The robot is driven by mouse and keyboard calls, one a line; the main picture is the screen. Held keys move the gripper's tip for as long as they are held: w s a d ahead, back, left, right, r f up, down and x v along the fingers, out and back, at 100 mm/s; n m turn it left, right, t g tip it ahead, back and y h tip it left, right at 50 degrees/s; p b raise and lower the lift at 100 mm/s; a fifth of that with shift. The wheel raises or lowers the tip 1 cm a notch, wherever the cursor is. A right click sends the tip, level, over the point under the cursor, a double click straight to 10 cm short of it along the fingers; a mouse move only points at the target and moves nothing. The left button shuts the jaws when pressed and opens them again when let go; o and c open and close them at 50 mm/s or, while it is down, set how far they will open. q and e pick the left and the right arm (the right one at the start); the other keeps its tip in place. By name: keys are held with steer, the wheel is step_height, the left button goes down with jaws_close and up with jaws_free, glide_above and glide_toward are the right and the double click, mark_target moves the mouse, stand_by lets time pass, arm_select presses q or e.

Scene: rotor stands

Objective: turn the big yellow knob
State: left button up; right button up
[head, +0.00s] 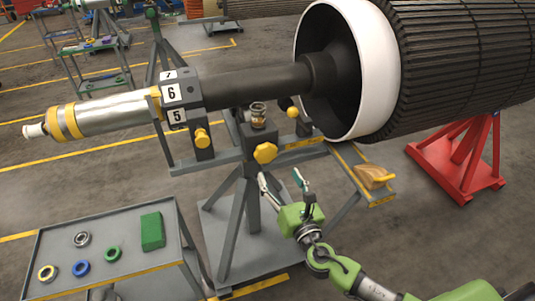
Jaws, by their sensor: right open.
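The big yellow knob (265,153) is a lobed knob on the front of the grey rotor stand (234,186), near the middle of the head view. A smaller yellow knob (202,138) is on the clamp block to its left. My right gripper (281,181) comes in from the lower right on a green and grey arm. It is open and empty, with its two fingers spread just below the big knob. The fingertips look apart from the knob. I do not see my left gripper.
A long shaft (258,83) lies across the stand and enters the white-rimmed rotor (381,70). A grey cart (190,240) at lower left carries several rings and a green block (152,231). A red stand (460,157) is at right.

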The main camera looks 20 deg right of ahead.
mark_target(268, 155)
steer(key=w, duration=1.1)
steer(key=shift+a+f, duration=0.1)
steer(key=shift+a, duration=0.15)
steer(key=shift+s, duration=0.1)
steer(key=c, duration=1.1)
